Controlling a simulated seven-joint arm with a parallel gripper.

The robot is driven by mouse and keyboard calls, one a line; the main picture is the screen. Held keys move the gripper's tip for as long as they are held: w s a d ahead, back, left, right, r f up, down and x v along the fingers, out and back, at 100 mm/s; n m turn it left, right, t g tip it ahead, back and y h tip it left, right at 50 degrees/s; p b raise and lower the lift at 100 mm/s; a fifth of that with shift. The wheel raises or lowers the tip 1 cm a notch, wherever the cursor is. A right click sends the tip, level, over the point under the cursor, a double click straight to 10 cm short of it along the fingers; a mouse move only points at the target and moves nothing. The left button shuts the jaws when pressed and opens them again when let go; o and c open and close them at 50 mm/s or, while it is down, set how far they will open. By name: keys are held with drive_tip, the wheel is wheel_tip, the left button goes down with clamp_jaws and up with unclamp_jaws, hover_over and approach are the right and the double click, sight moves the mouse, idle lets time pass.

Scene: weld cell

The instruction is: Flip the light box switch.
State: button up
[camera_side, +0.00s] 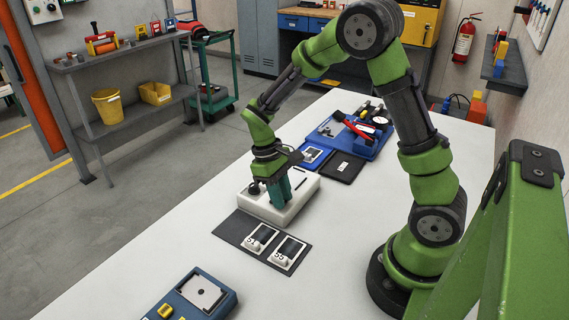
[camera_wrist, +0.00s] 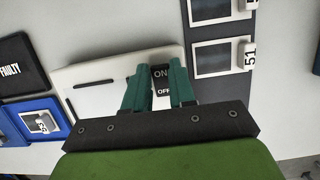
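The white light box (camera_side: 290,206) stands on the white table, and its pale panel (camera_wrist: 105,100) shows in the wrist view. A black rocker switch (camera_wrist: 162,76) marked ON and OFF is on its right part in that view. My gripper (camera_side: 279,201) points down over the light box. In the wrist view its two teal fingers (camera_wrist: 158,72) are apart, one on each side of the switch, with nothing held between them. I cannot tell whether they touch the switch, or which way it is set. The fingers hide part of the box.
A dark mat (camera_side: 233,228) with two labelled film cards lies beside the box. A black FAULTY tray (camera_wrist: 22,66) and a blue tray (camera_wrist: 52,105) lie on the other side. A blue tool tray (camera_side: 370,148) is farther back. A blue device (camera_side: 220,300) sits near the front.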

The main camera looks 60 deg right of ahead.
drive_tip(key=o, duration=0.4)
drive_tip(key=v, duration=1.7)
drive_tip(key=shift+f, duration=0.1)
drive_tip(key=s+a+r+m+t+y, duration=0.1)
drive_tip(key=s+a+m+t, duration=0.1)
drive_tip(key=s+t, duration=0.3)
drive_tip(key=s+a+r+m+t+y, duration=0.1)
drive_tip(key=s+a+t, duration=0.3)
drive_tip(key=s, duration=0.5)
drive_tip(key=shift+r+m+t, duration=0.5)
drive_tip(key=shift+r+t, duration=0.15)
drive_tip(key=shift+t, duration=0.15)
